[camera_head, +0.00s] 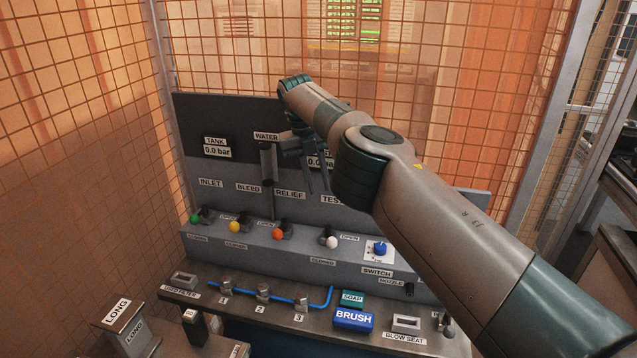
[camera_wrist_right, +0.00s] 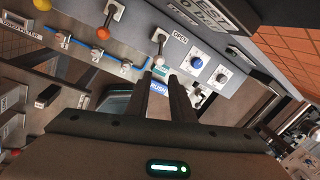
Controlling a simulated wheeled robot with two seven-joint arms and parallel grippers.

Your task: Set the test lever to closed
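The test lever (camera_head: 331,242) is the white-knobbed one at the right end of the lever row, below the TEST sign. Its knob sits right of its base, on the side of the OPEN label, with a CLOSED label below left. It shows also at the top middle of the right wrist view (camera_wrist_right: 158,62). My right gripper (camera_head: 318,182) is above the lever in the head view, apart from it. Its two fingers (camera_wrist_right: 162,77) stand apart with nothing between them. My left gripper is not in view.
Green, yellow and orange (camera_head: 277,234) levers stand to the left in the same row. A blue switch knob (camera_head: 380,248) is just right of the test lever. A blue brush block (camera_head: 353,320) and blue tubing lie on the shelf below. An orange mesh fence stands behind.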

